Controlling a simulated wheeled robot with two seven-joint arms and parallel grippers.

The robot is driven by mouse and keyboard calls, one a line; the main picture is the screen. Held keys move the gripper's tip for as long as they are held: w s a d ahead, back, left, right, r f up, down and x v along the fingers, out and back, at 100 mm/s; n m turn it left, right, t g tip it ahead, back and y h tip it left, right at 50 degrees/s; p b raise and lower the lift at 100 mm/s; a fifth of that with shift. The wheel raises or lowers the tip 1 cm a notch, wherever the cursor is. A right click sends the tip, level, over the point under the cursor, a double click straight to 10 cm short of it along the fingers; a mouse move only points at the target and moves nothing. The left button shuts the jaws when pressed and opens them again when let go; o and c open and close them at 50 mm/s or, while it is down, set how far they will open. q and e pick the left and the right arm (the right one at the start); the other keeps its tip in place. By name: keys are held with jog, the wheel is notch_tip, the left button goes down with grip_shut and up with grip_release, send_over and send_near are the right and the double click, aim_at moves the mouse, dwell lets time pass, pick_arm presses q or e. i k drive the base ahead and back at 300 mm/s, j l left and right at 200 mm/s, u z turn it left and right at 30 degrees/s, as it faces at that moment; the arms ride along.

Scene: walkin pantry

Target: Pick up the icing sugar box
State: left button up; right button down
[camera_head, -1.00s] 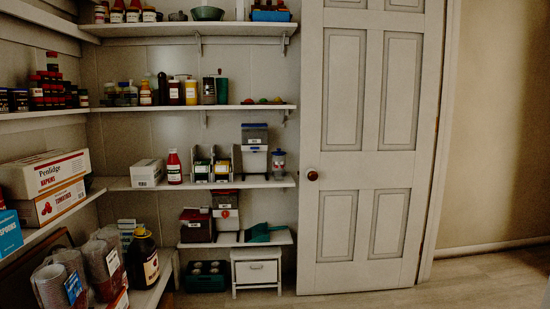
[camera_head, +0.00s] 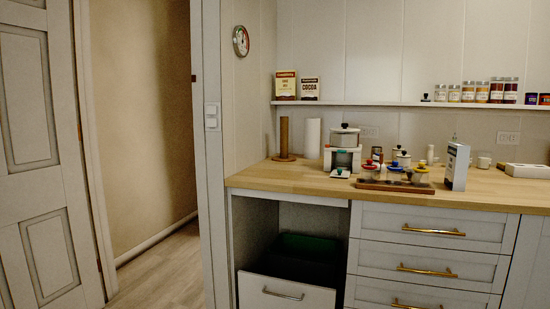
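I cannot clearly read the label of an icing sugar box on any box here. A cream box with a red top band (camera_head: 286,85) stands upright at the left end of the wall shelf, its small print unclear. Next to it stands a white and dark box that reads COCOA (camera_head: 310,88). A tall white box with a grey-blue side (camera_head: 457,166) stands upright on the wooden counter, its print too small to read. Neither of my grippers is in view.
The wooden counter (camera_head: 275,177) holds a white appliance (camera_head: 343,150), a paper roll (camera_head: 313,139), a wooden post (camera_head: 285,138) and a tray of small jars (camera_head: 395,187). Below are drawers (camera_head: 428,246) and a pulled-out bin drawer (camera_head: 285,294). A panelled door (camera_head: 40,150) stands left of the doorway.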

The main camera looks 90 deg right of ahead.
aim_at(458, 154)
jog(key=z, duration=3.9)
jog(key=i+l, duration=0.3)
jog(key=i+l+z, duration=0.1)
jog(key=i+l, duration=0.25)
jog(key=i, duration=0.15)
